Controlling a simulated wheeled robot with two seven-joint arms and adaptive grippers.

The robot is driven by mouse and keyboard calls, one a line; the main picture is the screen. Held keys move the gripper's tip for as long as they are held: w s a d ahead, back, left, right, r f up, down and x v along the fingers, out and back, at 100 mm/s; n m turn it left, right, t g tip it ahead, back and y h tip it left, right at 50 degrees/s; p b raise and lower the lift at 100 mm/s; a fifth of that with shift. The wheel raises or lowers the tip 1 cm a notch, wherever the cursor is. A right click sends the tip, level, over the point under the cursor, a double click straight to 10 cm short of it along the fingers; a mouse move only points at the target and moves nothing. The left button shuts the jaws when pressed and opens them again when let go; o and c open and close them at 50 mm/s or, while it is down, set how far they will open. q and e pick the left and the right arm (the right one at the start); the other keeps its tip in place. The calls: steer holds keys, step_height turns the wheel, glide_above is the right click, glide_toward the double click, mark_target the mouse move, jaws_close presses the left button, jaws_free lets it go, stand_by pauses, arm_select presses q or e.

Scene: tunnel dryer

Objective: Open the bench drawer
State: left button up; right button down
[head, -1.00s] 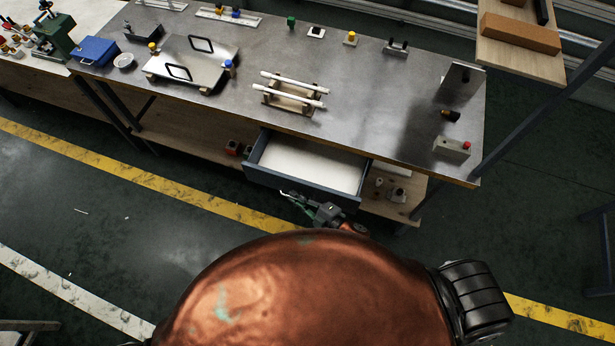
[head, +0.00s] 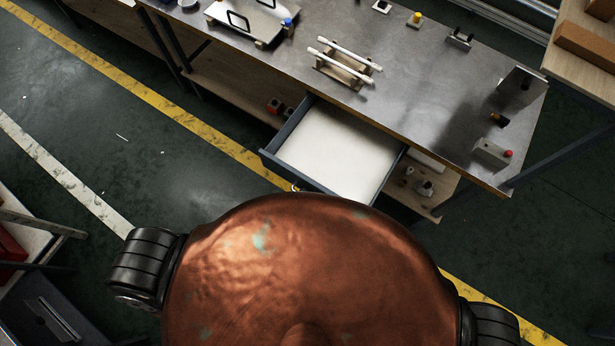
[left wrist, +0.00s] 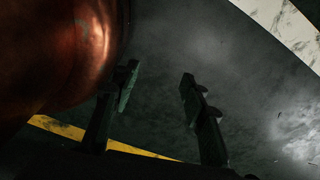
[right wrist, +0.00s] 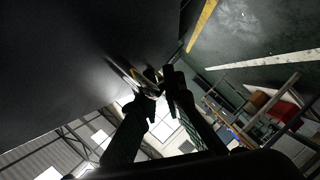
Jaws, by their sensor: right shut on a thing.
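The bench drawer (head: 280,165) stands out from under the metal bench top (head: 430,95). Its pale inside is bare, and its grey front faces me. A brass-coloured piece of its handle (head: 295,187) shows just above my copper body, which hides the rest. In the right wrist view the dark drawer front (right wrist: 60,60) fills the upper left. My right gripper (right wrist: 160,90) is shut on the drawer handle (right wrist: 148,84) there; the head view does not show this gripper. My left gripper (left wrist: 158,80) is open and empty above the dark floor, beside my body.
On the bench top are a rack with two white rods (head: 345,60), a plate with black handles (head: 250,18) and small fixtures along the right. A wooden lower shelf (head: 230,85) runs beneath. A cart (head: 30,230) stands at the left. Floor left of the drawer is clear.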

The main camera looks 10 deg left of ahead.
steer(key=c, duration=2.4)
jaws_free()
steer(key=shift+o, duration=0.4)
steer(key=shift+d, duration=0.15)
arm_select(q)
steer(key=shift+w, duration=0.5)
arm_select(e)
steer(key=v, duration=1.2)
arm_select(q)
steer(key=shift+d, duration=0.1)
